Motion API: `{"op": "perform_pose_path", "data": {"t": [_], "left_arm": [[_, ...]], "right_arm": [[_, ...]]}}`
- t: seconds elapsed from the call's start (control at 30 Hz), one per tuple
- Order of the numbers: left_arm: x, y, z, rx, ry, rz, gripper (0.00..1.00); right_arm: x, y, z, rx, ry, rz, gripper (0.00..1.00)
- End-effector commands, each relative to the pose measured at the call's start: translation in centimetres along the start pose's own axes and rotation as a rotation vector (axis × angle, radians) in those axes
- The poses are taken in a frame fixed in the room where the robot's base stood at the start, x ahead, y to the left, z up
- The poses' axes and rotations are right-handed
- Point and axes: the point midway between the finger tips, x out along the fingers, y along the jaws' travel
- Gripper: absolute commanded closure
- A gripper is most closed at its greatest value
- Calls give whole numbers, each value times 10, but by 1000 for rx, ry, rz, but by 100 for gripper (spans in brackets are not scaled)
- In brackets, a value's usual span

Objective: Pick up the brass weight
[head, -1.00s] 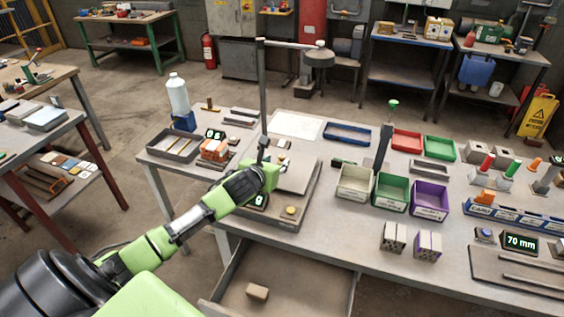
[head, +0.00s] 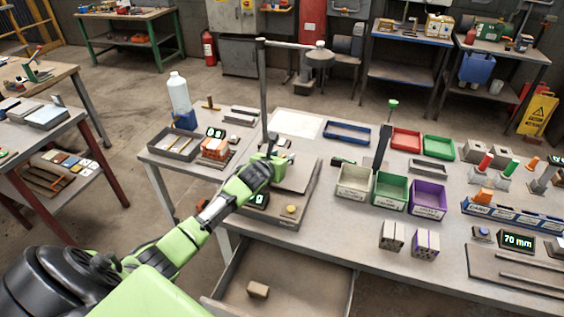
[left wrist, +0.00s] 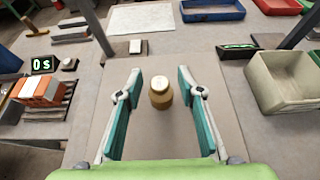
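The brass weight (left wrist: 160,94) is a short upright cylinder with a paler knob on top. In the left wrist view it stands on a flat grey plate (left wrist: 205,132), between the two teal-padded fingers of my left gripper (left wrist: 160,76). The gripper is open, with a visible gap on each side of the weight. In the head view my left gripper (head: 271,157) is over the plate of the press-like stand or scale (head: 303,178), near its upright post. I cannot make out the weight clearly there. My right gripper is not in view.
A dark post (head: 264,95) rises close behind the gripper. Orange bricks (head: 215,148) lie to its left, and white (head: 353,183), green (head: 390,190) and purple (head: 428,199) bins stand to its right. An open drawer (head: 300,272) below holds a small block (head: 258,289).

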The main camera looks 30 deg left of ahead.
Motion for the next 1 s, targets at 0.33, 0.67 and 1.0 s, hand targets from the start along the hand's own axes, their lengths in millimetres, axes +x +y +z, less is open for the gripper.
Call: {"op": "perform_pose_path", "data": {"t": [0.33,0.67,1.0], "left_arm": [[0,0,-1,0,2,0,100],[-1,0,1,1,2,0,100],[-29,8,37,6,-6,2,100]], "right_arm": [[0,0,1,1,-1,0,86],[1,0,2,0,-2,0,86],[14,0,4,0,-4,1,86]]}}
